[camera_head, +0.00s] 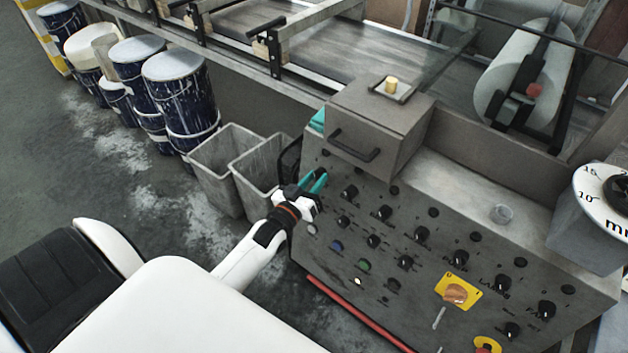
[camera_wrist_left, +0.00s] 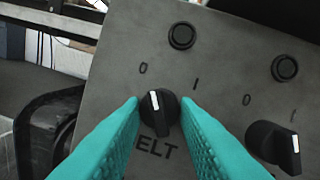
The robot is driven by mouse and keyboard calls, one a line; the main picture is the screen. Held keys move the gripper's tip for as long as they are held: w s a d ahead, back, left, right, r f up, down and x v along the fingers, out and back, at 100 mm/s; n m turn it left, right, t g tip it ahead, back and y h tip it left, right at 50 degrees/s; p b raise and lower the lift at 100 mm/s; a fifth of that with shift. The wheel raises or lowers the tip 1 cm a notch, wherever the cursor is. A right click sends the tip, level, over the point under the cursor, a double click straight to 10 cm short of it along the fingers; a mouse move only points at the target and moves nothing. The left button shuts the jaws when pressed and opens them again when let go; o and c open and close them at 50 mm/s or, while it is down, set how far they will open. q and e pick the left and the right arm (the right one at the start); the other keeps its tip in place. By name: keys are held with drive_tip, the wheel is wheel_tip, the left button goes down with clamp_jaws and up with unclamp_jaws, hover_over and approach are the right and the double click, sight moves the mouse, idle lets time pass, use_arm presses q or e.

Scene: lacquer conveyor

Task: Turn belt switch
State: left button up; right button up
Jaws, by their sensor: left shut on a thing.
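The belt switch (camera_wrist_left: 167,117) is a round black knob with a white line, between a 0 and a 1 mark, in the left wrist view. Its line points up and slightly left, nearer the 0. The label below reads "ELT", its first letter hidden by a finger. My left gripper (camera_head: 316,182) has teal fingers and is at the upper left of the grey control panel (camera_head: 325,270). In the left wrist view its fingers (camera_wrist_left: 159,112) are on both sides of the knob, shut on it. The knob is hidden in the head view. My right gripper is out of view.
Another black knob (camera_wrist_left: 274,146) sits right of the belt switch, with round black buttons above. A box with a handle (camera_head: 375,120) stands on the panel top. Grey bins (camera_head: 215,165) stand left of the panel, paint drums (camera_head: 180,95) beyond. A yellow-plated switch (camera_head: 458,291) is lower right.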

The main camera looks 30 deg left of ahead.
use_arm(q)
drive_tip(key=shift+m, duration=0.3)
drive_tip(key=m+h, duration=0.1)
drive_tip(key=m, duration=0.3)
drive_tip(key=m+h, duration=0.1)
drive_tip(key=m, duration=0.4)
drive_tip(key=m+h, duration=0.1)
drive_tip(key=m, duration=0.3)
drive_tip(key=shift+a+f+h+p, duration=0.1)
drive_tip(key=shift+a+h+p, duration=0.2)
drive_tip(key=shift+h+p, duration=0.1)
drive_tip(key=shift+m, duration=0.4)
drive_tip(key=o, duration=1)
drive_tip(key=shift+c, duration=0.2)
drive_tip(key=s+a+b, duration=0.1)
drive_tip(key=s+a, duration=0.1)
drive_tip(key=s, duration=1)
drive_tip(key=shift+w+a, duration=0.1)
